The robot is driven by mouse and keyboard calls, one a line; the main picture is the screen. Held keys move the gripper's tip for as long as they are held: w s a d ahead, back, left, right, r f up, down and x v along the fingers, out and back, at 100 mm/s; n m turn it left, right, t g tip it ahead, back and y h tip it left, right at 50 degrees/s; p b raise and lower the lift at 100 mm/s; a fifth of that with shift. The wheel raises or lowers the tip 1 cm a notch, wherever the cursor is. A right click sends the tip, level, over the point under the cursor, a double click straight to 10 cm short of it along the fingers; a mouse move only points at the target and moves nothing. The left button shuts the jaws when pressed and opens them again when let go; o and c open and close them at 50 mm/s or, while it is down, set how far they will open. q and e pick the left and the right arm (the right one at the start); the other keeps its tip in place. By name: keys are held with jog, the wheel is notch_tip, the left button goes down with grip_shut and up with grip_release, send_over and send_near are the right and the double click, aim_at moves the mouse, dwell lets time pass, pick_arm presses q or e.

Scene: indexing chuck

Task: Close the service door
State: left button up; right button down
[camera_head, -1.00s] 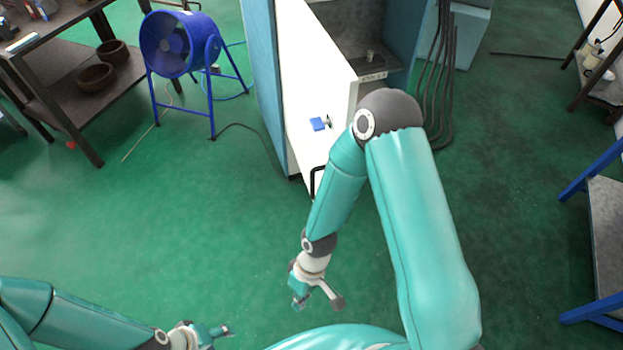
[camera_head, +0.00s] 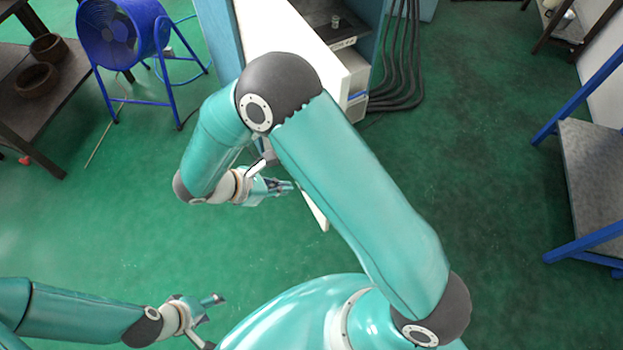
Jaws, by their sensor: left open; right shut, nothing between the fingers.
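The service door, a white panel (camera_head: 272,32), stands open from the cabinet (camera_head: 369,50) and extends towards me. My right arm hides its middle, and its near lower end shows below the arm. My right gripper (camera_head: 288,187) is shut and empty, just left of that near end, with its fingertips pointing right. I cannot tell whether they touch the door. The door's handle is hidden or cannot be made out. My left gripper (camera_head: 214,320) is open and empty, low over the floor at the bottom left, well away from the door.
A blue fan (camera_head: 112,35) on a stand is at the upper left, beside a dark shelf (camera_head: 75,75) with bowls. Black cables (camera_head: 401,60) hang right of the cabinet. A blue-framed platform (camera_head: 598,165) stands at far right. Green floor is clear at left and right.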

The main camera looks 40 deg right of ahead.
jog(key=s+d+f+p, duration=0.1)
jog(key=d+f, duration=0.3)
jog(key=d, duration=0.4)
jog(key=shift+f+p, duration=0.15)
jog(key=shift+p, duration=0.3)
jog(key=shift+d, duration=0.1)
